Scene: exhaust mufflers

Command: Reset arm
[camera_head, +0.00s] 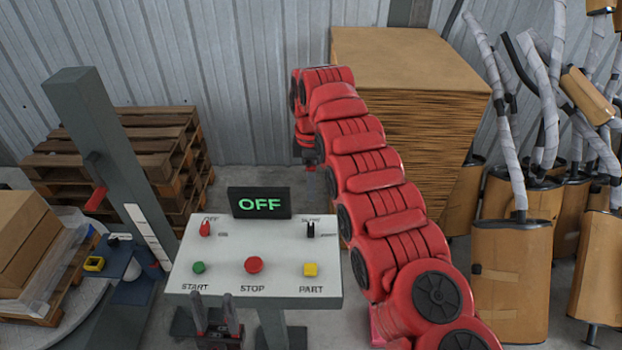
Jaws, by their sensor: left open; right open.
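My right arm, red and jointed, reaches in from the lower right and stretches far forward. Its gripper (310,182) hangs down at the far end, beyond the panel's back edge, small and partly hidden; nothing shows in it. My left gripper (214,300) is at the bottom of the view, its two dark fingers pointing up, apart and empty, in front of the control panel's near edge. The white control panel (272,244) has a green START button (198,267), a red STOP button (254,265) and a yellow PART button (310,269). Its display (260,203) reads OFF.
A grey post (110,140) stands left of the panel. Wooden pallets (120,150) and cardboard boxes (30,240) are at the left. A tall cardboard stack (420,100) stands behind my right arm. Several wrapped mufflers (512,265) crowd the right side.

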